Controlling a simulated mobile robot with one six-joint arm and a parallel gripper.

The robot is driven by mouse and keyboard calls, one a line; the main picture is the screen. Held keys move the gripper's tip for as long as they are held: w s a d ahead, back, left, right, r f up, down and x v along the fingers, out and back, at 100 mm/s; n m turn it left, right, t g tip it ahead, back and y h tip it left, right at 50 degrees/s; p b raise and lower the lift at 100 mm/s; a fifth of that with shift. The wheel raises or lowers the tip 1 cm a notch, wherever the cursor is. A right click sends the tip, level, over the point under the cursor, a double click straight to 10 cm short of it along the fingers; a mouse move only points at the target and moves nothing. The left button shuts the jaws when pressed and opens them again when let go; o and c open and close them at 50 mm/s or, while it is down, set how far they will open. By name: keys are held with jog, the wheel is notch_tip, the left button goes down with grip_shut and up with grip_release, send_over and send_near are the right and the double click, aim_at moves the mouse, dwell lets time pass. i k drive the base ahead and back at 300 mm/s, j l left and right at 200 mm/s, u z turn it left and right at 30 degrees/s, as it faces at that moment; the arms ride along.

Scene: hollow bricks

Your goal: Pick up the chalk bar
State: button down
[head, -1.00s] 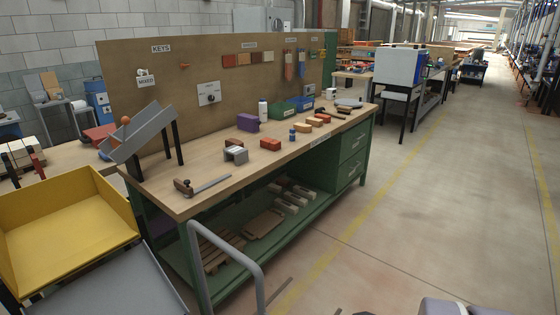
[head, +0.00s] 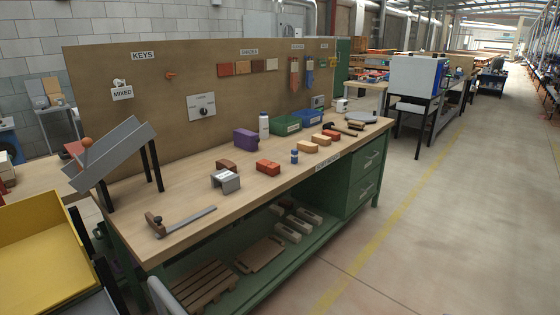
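I cannot make out a chalk bar for certain in the head view. The wooden workbench top (head: 215,225) carries several small blocks and tools. Among them are a red brick (head: 268,167), a grey bracket-shaped piece (head: 226,181), a brown block (head: 227,165) and two tan blocks (head: 307,147). Several pale bars with holes (head: 288,232) lie on the lower shelf under the bench. My gripper is not in view.
A purple block (head: 246,139), white bottle (head: 264,125), green bin (head: 286,125) and blue bin (head: 309,119) stand along the back. A sloped grey chute (head: 115,155) and yellow tray (head: 40,240) are at left. The floor (head: 440,230) at right is clear.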

aim_at(295, 154)
jog(key=i+l, duration=0.1)
jog(key=l, duration=0.2)
jog(key=i+l+u, duration=0.25)
jog(key=i+l, duration=0.25)
jog(key=i, duration=0.25)
jog(key=i+l+u, duration=0.25)
jog(key=i+l, duration=0.4)
jog(key=i+j+u, duration=0.1)
jog(key=i+j, duration=0.2)
jog(key=i, duration=0.15)
jog(key=i+j, duration=0.3)
jog(key=i, duration=0.15)
jog(key=i+j+u, duration=0.15)
jog(key=i+j, duration=0.15)
jog(key=i, duration=0.1)
